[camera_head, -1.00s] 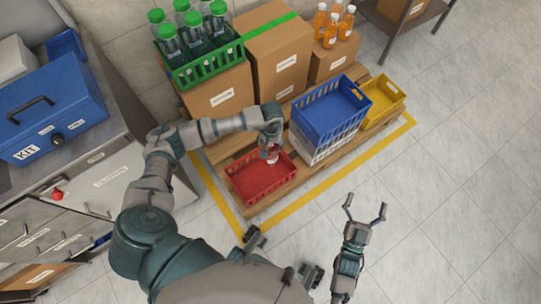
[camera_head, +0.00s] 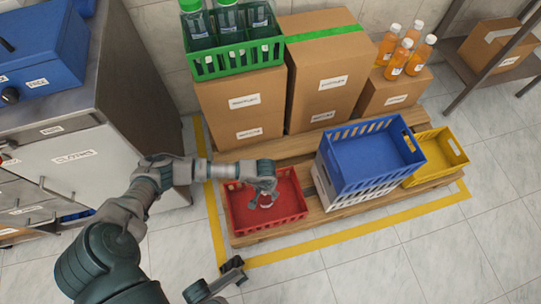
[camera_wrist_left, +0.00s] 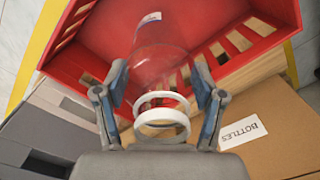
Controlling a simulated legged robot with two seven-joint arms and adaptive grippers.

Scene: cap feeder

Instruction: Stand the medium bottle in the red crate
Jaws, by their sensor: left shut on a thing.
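In the left wrist view the left gripper (camera_wrist_left: 163,100) grips near the neck, and the bottle's body points away into the red crate (camera_wrist_left: 283,45). Most of the bottle (camera_head: 266,203) is hidden there. Whether its base touches the crate floor is unclear.
A blue crate (camera_head: 372,165) on a white crate (camera_head: 345,200) stands right of the red crate, then a yellow crate (camera_head: 437,158). Cardboard boxes (camera_head: 240,105) stand behind, with a green crate (camera_head: 237,60) of bottles and several orange bottles (camera_head: 408,50) on top.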

